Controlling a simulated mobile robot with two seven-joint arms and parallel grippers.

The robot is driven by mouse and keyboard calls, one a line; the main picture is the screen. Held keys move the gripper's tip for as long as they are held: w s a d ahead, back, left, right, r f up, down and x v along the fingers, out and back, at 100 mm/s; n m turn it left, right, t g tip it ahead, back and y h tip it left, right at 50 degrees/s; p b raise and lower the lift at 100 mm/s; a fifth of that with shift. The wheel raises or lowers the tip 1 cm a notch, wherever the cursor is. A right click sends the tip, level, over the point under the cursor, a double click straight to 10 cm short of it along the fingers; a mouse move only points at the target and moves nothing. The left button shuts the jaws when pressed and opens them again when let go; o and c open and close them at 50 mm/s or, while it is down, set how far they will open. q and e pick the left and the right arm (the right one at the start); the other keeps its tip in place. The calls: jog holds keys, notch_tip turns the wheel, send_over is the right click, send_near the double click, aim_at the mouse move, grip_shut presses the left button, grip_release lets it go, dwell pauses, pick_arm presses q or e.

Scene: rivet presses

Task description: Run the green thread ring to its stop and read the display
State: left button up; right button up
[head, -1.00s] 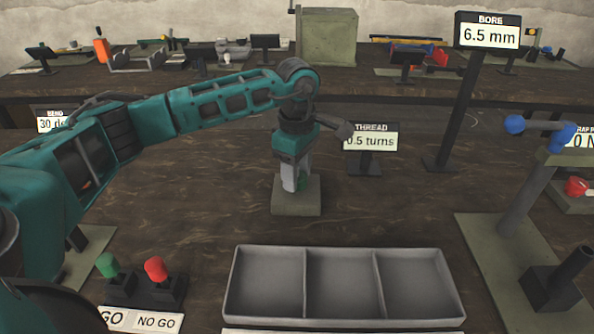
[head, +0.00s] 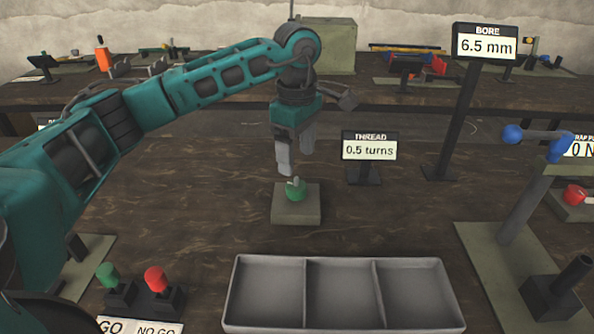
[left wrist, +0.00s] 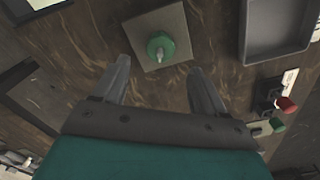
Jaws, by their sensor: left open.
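The green thread ring (head: 295,190) sits on a post on a square grey-green base plate (head: 297,214) in the middle of the table. In the left wrist view the ring (left wrist: 161,46) shows from above with a light stub at its centre. The thread display (head: 369,150), behind and right of it, reads 0.5 turns. My left gripper (head: 293,164) is open and empty, a little above the ring and apart from it. In the left wrist view its two fingers (left wrist: 159,82) are spread, with the ring beyond their tips. My right gripper is not in view.
A grey three-compartment tray (head: 342,260) stands empty in front of the base. Green (head: 108,274) and red (head: 156,279) GO and NO GO gauges stand at the front left. The bore display (head: 486,43) on its tall post reads 6.5 mm. A blue-handled stand (head: 520,200) is at right.

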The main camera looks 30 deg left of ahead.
pick_arm(q)
notch_tip(320, 180, up, 6)
jog(key=shift+f, duration=0.15)
jog(key=shift+s+f, duration=0.1)
dwell(1.1)
